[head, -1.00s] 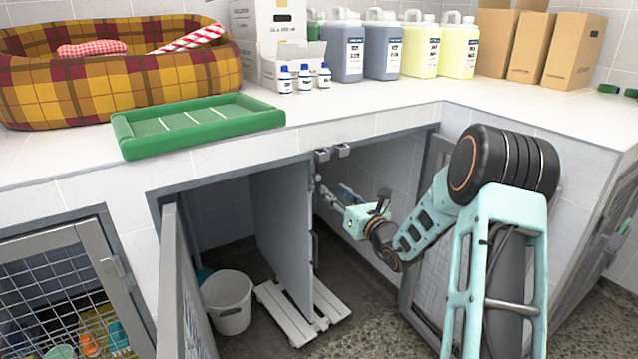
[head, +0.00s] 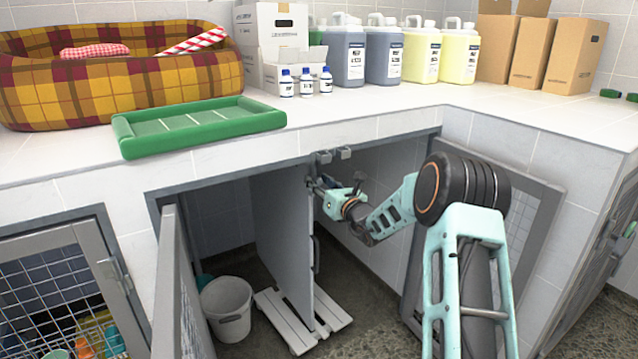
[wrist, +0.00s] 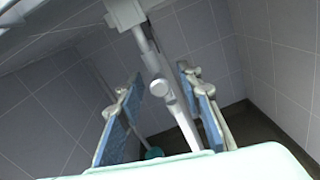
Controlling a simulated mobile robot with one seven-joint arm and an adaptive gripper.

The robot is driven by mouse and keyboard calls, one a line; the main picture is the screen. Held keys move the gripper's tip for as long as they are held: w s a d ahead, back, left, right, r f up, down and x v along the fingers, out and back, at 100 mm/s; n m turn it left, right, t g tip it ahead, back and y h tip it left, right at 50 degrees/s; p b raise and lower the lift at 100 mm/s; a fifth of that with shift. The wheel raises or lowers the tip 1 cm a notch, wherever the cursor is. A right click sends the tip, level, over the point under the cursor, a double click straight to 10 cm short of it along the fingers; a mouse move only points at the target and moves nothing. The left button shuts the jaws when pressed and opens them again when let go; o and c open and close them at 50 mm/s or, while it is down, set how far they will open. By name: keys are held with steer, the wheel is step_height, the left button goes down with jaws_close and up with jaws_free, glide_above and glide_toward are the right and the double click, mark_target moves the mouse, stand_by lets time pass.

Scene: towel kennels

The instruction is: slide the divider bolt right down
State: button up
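The grey divider (head: 282,225) stands upright between two open kennel bays under the counter. Its bolt (wrist: 172,100) is a pale rod with a round knob, hanging below a bracket (wrist: 126,12) in the wrist view. My gripper (wrist: 163,104) is open, with one blue-padded finger on each side of the bolt. Gaps show between the fingers and the rod, so neither appears to touch it. In the head view my gripper (head: 318,187) is at the divider's upper front edge, below the latch blocks, and hides most of the bolt.
Open kennel doors stand at the left (head: 180,300) and right (head: 512,230). The counter above holds a green tray (head: 198,125), plaid bed and jugs.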

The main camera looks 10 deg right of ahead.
steer(key=shift+c, duration=0.2)
jaws_close()
step_height(320, 180, down, 4)
steer(key=shift+r+b, duration=0.1)
steer(key=shift+b, duration=0.9)
steer(key=shift+c, duration=0.7)
jaws_free()
steer(key=shift+d, duration=0.1)
steer(key=shift+o, duration=0.9)
steer(key=shift+r, duration=0.1)
